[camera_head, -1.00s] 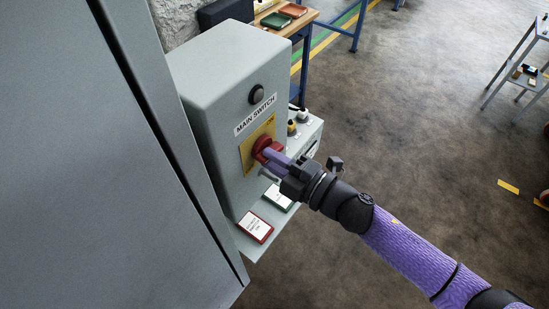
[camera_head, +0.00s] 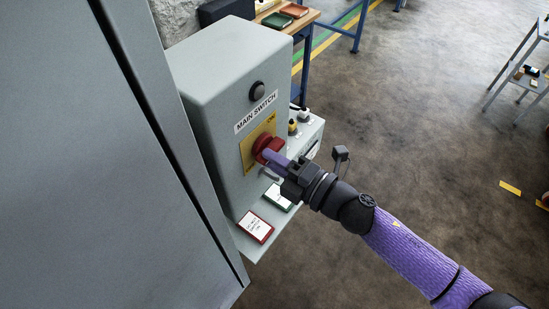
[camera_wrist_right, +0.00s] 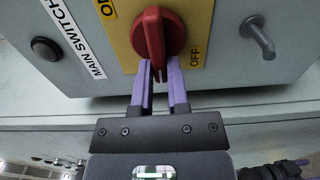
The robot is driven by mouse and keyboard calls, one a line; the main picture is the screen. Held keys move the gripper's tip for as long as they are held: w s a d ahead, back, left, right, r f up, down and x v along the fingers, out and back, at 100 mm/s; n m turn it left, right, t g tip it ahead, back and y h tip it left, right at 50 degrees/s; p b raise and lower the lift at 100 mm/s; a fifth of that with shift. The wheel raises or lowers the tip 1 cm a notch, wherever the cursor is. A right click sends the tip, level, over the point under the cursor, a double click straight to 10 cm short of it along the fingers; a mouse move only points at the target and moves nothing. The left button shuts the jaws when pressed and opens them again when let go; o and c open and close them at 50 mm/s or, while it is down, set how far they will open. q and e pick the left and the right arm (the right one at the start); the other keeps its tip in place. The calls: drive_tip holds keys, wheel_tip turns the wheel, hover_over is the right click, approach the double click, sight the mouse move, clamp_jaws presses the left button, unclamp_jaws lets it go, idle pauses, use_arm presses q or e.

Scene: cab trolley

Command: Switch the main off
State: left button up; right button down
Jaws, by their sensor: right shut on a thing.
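The grey switch box (camera_head: 215,110) carries a label reading MAIN SWITCH (camera_head: 256,112). Below the label is a yellow plate (camera_head: 246,155) with a red rotary knob (camera_head: 270,146). The plate also shows in the right wrist view (camera_wrist_right: 122,45), with ON, partly cut off, at its upper left and OFF at its right. My right gripper (camera_head: 273,159) is shut on the knob's raised grip (camera_wrist_right: 152,38), one purple finger on each side. The grip stands about upright in the right wrist view, between the two markings. My left gripper is not in view.
A dark round button (camera_head: 257,92) sits above the label. A metal peg (camera_wrist_right: 258,38) sticks out beside the plate. A shelf below the box holds a red-framed card (camera_head: 256,227) and a green-framed card (camera_head: 279,197). A large grey cabinet (camera_head: 90,160) fills the left.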

drive_tip(key=c, duration=0.6)
unclamp_jaws()
drive_tip(key=shift+s+d, duration=0.1)
drive_tip(key=b+v, duration=0.2)
drive_tip(key=v, duration=0.7)
drive_tip(key=shift+s+d+b, duration=0.2)
drive_tip(key=shift+d+b, duration=0.05)
drive_tip(key=shift+b, duration=0.1)
